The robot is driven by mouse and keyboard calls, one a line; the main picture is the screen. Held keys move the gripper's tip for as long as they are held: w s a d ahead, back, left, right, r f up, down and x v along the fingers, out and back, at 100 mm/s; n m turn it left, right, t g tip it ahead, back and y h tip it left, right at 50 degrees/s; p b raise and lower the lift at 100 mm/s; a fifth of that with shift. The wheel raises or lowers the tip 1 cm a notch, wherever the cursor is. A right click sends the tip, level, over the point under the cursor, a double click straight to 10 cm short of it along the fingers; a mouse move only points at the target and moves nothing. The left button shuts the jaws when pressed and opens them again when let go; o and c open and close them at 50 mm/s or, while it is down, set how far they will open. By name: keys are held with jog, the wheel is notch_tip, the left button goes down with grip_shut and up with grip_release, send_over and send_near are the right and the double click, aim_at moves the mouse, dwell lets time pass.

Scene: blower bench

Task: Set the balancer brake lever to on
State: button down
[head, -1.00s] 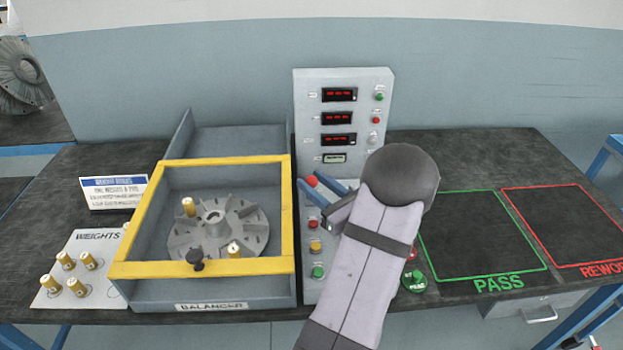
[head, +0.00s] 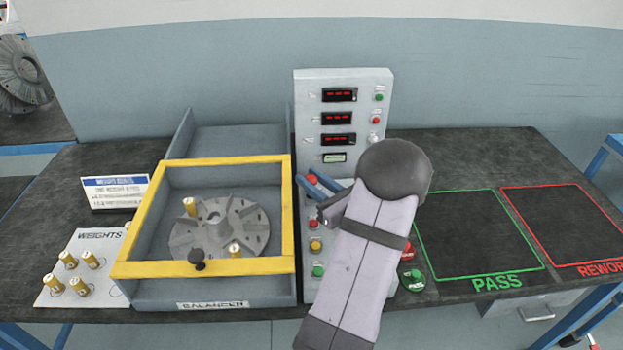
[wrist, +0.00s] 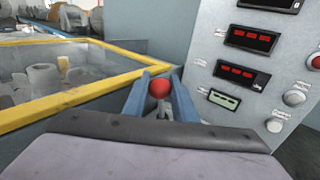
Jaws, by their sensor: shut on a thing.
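The brake lever shows as a red ball knob (wrist: 159,89) on a thin metal stem in the wrist view. In the head view the red knob (head: 312,180) is at the left side of the control panel's sloped base, partly covered by my gripper. My gripper (head: 306,181) has two blue fingers, one on each side of the knob; in the wrist view my gripper (wrist: 160,88) is shut on it. The lever's pivot and any on or off marking are hidden by my arm.
The balancer (head: 283,220), with a yellow-framed cover, stands just left of the lever. The control panel (head: 365,88) with red displays rises behind. Red, yellow and green buttons (head: 316,245) lie in front. PASS (head: 480,230) and REWORK areas to the right are empty.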

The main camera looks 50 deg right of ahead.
jog(key=w+d+r+m+g+p, duration=0.1)
jog(key=g+p, duration=0.1)
jog(key=p, duration=0.3)
jog(key=shift+w+d+r+y, duration=0.15)
jog(key=shift+w+r+y, duration=0.05)
jog(key=shift+y, duration=0.1)
jog(key=w+d+m+g+p, duration=0.1)
jog(key=p, duration=0.2)
jog(key=w+d+m+g+y+p, duration=0.1)
jog(key=g+p, duration=0.1)
jog(key=p, duration=0.1)
jog(key=shift+w+d+f+y, duration=0.2)
jog(key=shift+d+f+y, duration=0.1)
jog(key=shift+f, duration=0.1)
jog(key=shift+w+d+f, duration=0.3)
jog(key=shift+w+f, duration=0.05)
jog(key=c, duration=1.8)
grip_release()
jog(key=shift+o, duration=0.4)
jog(key=shift+d, duration=0.1)
